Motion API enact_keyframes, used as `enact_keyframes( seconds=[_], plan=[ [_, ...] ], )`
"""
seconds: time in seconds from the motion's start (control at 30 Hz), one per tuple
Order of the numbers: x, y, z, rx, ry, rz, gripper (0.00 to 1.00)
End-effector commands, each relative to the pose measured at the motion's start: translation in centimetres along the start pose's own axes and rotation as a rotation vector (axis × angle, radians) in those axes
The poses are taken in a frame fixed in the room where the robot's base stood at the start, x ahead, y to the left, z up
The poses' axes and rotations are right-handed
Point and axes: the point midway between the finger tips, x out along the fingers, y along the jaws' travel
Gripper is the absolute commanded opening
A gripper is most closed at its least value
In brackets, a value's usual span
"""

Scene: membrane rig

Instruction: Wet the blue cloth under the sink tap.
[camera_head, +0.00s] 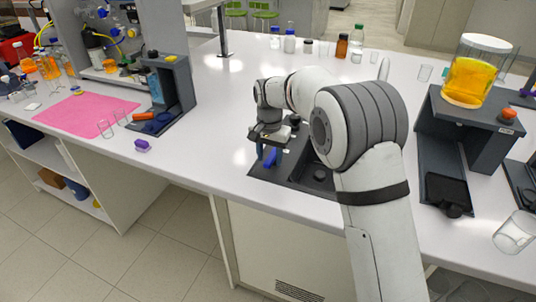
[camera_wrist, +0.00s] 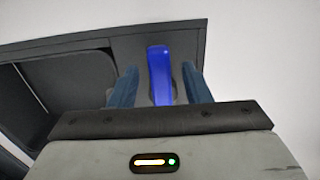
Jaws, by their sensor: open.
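A narrow bright blue piece (camera_wrist: 160,75) stands between my open fingers in the wrist view; it may be the blue cloth, though its shape is unclear. It also shows as a small blue patch (camera_head: 271,158) in the head view. My gripper (camera_head: 265,153) is low over the left part of the dark sink unit; its teal fingertips (camera_wrist: 159,68) lie on either side of the blue piece with gaps. The sink basin (camera_head: 318,178) is right of my gripper, and at the left in the wrist view (camera_wrist: 75,85). I cannot make out the tap; my arm hides part of the unit.
A dark stand (camera_head: 460,128) bearing a jar of yellow liquid (camera_head: 470,78) is on the right. A glass beaker (camera_head: 515,233) is near the front right. Several bottles stand at the back. A pink mat (camera_head: 85,113) is at the left. The white bench (camera_head: 225,130) left of the sink is mostly clear.

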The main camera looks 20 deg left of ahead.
Motion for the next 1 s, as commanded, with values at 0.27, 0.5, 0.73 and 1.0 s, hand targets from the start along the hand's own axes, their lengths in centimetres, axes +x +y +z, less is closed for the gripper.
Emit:
enact_keyframes(
  seconds=[0.27, 0.5, 0.73, 1.0],
  plan=[
    [0.0, 0.04, -0.04, 0.001, 0.001, 0.0, 0.38],
    [-0.02, 0.06, -0.06, 0.001, 0.001, -0.001, 0.18],
    [-0.03, 0.08, -0.07, 0.001, 0.001, -0.001, 0.0],
    [-0.04, 0.11, -0.1, 0.002, 0.001, -0.001, 0.0]
  ],
)
